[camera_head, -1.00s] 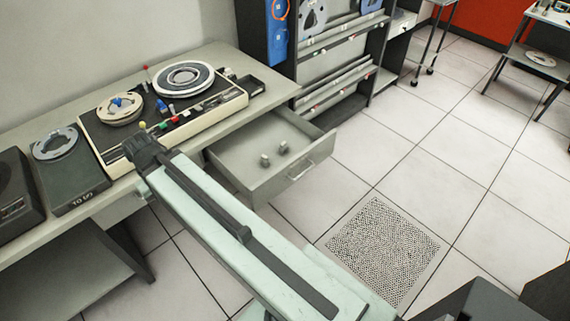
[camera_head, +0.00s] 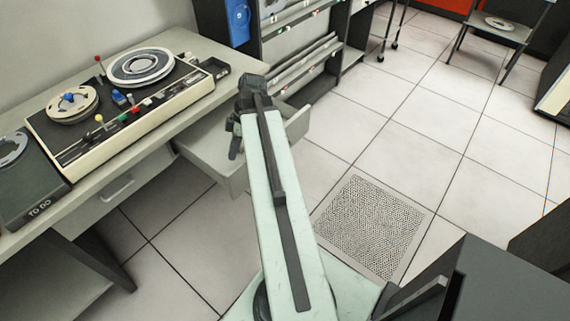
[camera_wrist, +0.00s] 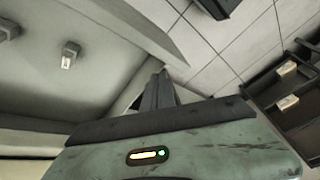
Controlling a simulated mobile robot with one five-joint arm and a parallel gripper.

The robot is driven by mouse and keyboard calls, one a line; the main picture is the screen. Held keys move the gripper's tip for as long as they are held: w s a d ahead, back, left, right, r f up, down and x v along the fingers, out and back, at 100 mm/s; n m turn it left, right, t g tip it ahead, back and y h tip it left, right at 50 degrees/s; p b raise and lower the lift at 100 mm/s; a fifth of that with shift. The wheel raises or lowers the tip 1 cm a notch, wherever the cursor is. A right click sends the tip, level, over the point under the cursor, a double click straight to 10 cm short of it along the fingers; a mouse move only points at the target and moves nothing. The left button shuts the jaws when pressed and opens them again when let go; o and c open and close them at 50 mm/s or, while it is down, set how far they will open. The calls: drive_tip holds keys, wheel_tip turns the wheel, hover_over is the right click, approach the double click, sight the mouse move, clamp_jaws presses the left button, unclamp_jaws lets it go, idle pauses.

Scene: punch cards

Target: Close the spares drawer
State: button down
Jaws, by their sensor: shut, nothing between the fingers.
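The spares drawer (camera_head: 205,155) is a pale grey drawer pulled out from under the desk, and my arm hides much of it in the head view. Its front panel shows just right of my arm (camera_head: 299,124). In the wrist view its inside (camera_wrist: 40,85) fills the left, with a small grey block (camera_wrist: 70,50) in it and another at the left edge. My gripper (camera_head: 235,152) hangs over the drawer in the head view. In the wrist view its dark fingers (camera_wrist: 160,78) are together and empty, close to a drawer wall; whether they touch it I cannot tell.
The desk (camera_head: 185,118) carries a tape machine (camera_head: 130,120) and a "TO DO" tray (camera_head: 35,190). A second drawer (camera_head: 118,190) below it is shut. A rack (camera_head: 300,65) stands beyond the open drawer. Tiled floor with a perforated panel (camera_head: 370,225) lies clear to the right.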

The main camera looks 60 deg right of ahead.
drive_tip(key=s+d+f+n+t+b, duration=0.2)
drive_tip(key=s+d+n+t+b, duration=0.4)
drive_tip(key=s+d, duration=1.3)
drive_tip(key=w+a+f+g+b, duration=0.1)
drive_tip(key=w+a+f+b, duration=0.3)
drive_tip(key=w+f, duration=0.3)
drive_tip(key=shift+w+a+n+b, duration=0.15)
drive_tip(key=shift+w+n+b, duration=0.15)
drive_tip(key=shift+w+b, duration=0.4)
drive_tip(key=shift+s+f, duration=0.1)
